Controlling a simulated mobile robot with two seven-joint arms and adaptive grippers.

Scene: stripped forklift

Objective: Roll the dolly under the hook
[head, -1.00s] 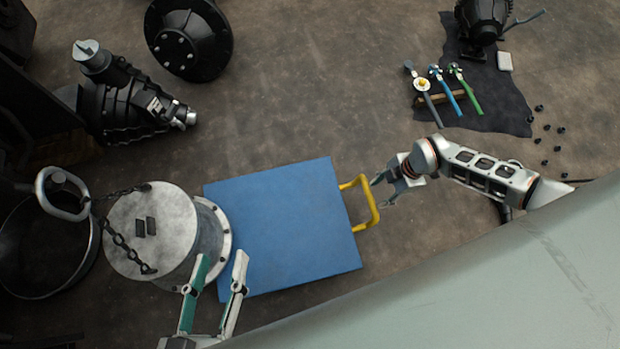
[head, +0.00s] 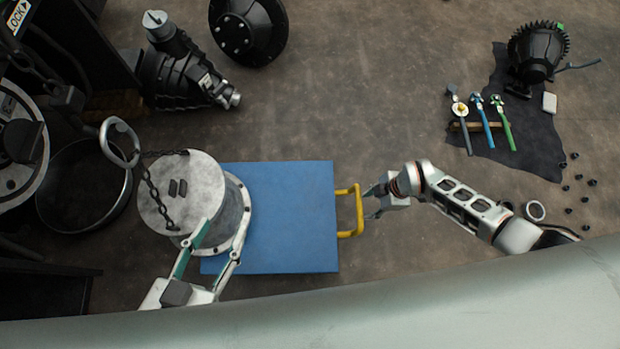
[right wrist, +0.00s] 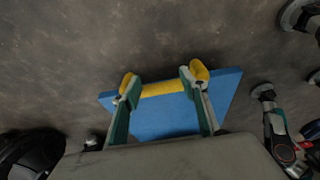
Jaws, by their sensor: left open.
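The blue dolly (head: 290,220) lies flat on the floor, its yellow handle (head: 358,210) on its right side. A grey drum (head: 190,195) with a chain and metal ring (head: 120,142) stands over the dolly's left part. My left gripper (head: 222,240) is open at the drum's lower side; contact is unclear. My right gripper (head: 372,202) is open at the handle. In the right wrist view, the fingers (right wrist: 163,85) are apart, with the yellow handle bar (right wrist: 165,89) between them. A dark chain and block (head: 66,97) hang at the upper left; I cannot tell whether this is the hook.
A round open container (head: 85,190) stands left of the drum. Black machine parts (head: 185,75) and a round black housing (head: 248,30) lie behind. Tools (head: 485,125) lie on a dark mat (head: 545,150) at right.

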